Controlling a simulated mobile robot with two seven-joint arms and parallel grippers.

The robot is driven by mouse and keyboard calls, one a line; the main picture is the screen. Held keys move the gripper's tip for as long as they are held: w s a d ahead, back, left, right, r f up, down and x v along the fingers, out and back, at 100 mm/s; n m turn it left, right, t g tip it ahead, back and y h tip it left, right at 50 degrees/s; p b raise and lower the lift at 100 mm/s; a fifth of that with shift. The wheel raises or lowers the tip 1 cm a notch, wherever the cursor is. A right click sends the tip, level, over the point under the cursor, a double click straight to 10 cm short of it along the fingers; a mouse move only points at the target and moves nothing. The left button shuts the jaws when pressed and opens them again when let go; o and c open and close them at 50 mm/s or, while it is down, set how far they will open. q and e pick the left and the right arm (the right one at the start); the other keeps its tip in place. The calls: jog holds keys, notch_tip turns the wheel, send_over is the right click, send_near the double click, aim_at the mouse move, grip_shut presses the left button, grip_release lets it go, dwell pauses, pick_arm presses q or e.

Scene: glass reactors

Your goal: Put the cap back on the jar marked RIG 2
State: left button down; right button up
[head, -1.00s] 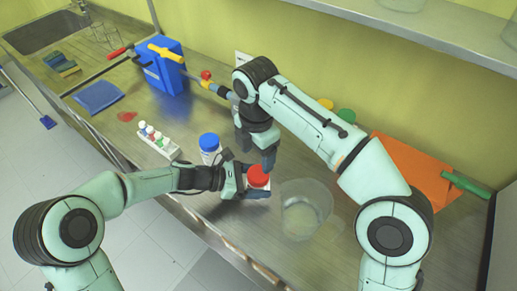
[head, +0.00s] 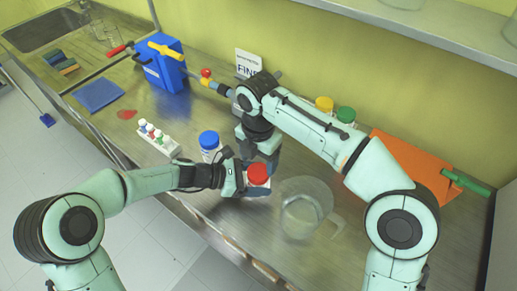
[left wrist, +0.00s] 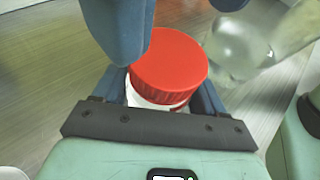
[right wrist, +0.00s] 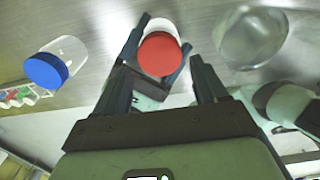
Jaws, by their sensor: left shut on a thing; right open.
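A white jar with a red cap (head: 258,175) on its top is held above the bench near its front edge. My left gripper (left wrist: 165,95) is shut on this jar, with its fingers on both sides of the body below the cap. The white jar body (left wrist: 150,101) shows just under the cap in the left wrist view; no marking is readable. My right gripper (head: 259,160) is open just above and behind the red cap. In the right wrist view its fingers are apart, and the red cap (right wrist: 160,54) shows between and beyond them, untouched as far as I can see.
A blue-capped jar (head: 209,142) stands just left of the held jar. A clear jug (head: 302,212) stands close on the right. A vial rack (head: 160,141), a blue canister (head: 163,68), yellow- and green-capped containers and an orange folder (head: 408,160) are farther off.

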aim_at(258, 171)
jog(key=shift+f, duration=1.85)
jog(key=c, duration=0.9)
jog(key=m, duration=1)
jog(key=shift+m, duration=0.3)
jog(key=m, duration=0.4)
jog(key=shift+m, duration=0.3)
jog(key=m, duration=0.4)
